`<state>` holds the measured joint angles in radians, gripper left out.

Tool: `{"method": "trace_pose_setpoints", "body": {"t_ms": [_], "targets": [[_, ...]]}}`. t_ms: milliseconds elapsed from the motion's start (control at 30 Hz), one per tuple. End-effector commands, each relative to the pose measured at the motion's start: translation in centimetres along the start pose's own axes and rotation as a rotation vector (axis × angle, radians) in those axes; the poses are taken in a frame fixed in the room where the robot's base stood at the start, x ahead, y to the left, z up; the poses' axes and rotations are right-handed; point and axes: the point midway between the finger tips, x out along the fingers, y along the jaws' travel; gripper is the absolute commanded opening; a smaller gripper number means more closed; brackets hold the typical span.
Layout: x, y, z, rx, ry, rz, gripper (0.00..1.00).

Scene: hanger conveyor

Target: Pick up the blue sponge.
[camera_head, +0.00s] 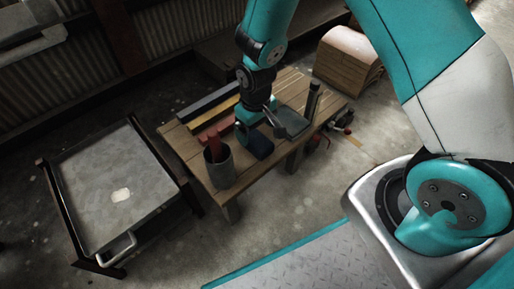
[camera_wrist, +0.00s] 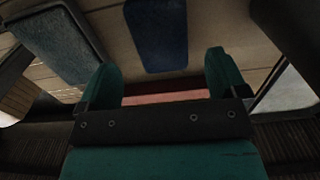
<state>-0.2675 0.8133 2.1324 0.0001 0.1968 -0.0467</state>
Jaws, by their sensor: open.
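The blue sponge (camera_head: 259,147) is a dark blue block on the wooden table (camera_head: 300,87), near its front edge. In the wrist view the sponge (camera_wrist: 157,35) lies ahead of the fingers, at the top middle, with a gap to them. My gripper (camera_head: 250,118) is above the table, beside and behind the sponge in the head view. Its two teal fingers (camera_wrist: 163,75) stand apart in the wrist view, with no object visibly held between them. A reddish strip (camera_wrist: 165,98) shows beyond the gripper's palm.
A grey cup (camera_head: 219,168) with a red item (camera_head: 213,143) stands left of the sponge. Long dark and yellow bars (camera_head: 208,102) lie behind. A grey-topped cart (camera_head: 90,180) stands left; a rounded wooden box (camera_head: 348,60) stands behind.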

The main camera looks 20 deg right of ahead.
Motion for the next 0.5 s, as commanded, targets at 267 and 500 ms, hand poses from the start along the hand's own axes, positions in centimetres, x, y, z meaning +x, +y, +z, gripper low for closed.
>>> {"method": "trace_pose_setpoints", "body": {"t_ms": [267,500], "targets": [[2.5,-0.1,0.4,0.0,0.0,0.0,0.92],[5.4,-0.2,0.6,0.0,0.001,0.0,0.92]]}}
